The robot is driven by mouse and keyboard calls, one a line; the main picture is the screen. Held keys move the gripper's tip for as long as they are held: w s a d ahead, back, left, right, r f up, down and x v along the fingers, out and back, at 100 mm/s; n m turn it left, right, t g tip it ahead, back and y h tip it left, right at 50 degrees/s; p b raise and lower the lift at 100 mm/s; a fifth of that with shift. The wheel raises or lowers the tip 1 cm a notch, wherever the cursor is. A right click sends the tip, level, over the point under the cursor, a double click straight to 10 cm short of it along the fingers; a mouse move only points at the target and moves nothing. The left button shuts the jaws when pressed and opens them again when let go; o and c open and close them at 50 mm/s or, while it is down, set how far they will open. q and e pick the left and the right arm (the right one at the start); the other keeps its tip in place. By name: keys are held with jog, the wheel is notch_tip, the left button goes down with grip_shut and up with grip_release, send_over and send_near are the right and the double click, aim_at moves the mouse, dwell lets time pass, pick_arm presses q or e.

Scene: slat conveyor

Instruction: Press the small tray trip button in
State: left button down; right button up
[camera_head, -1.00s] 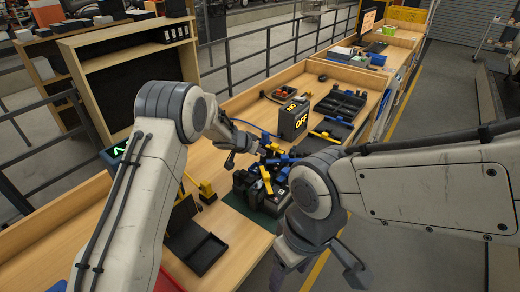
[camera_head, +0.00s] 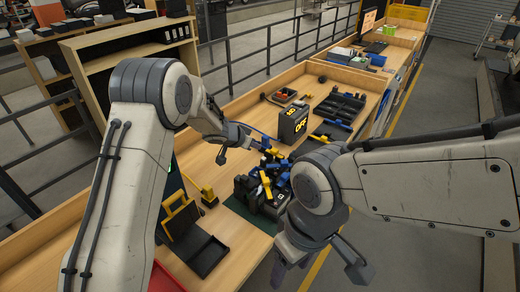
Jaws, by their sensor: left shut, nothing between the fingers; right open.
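I cannot make out a trip button. A small black tray (camera_head: 207,257) lies at the bench's near edge, with a black and yellow upright part (camera_head: 182,220) behind it. A dark box with yellow lettering reading OFF (camera_head: 293,124) stands mid-bench. My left gripper (camera_head: 224,155) is shut and empty, above the bench left of this box and beyond the small tray. My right gripper (camera_head: 322,268) is open and empty, near the bench's front edge, right of the clustered parts.
A pile of black, blue and yellow parts (camera_head: 262,187) sits on a green mat (camera_head: 250,216). A small yellow and black piece (camera_head: 208,196) stands left of it. A black compartment tray (camera_head: 341,106) lies farther back. A railing runs behind the bench (camera_head: 213,187).

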pick_arm(q)
jog(key=v, duration=0.5)
jog(key=shift+a+r, duration=0.1)
jog(key=shift+r, duration=0.2)
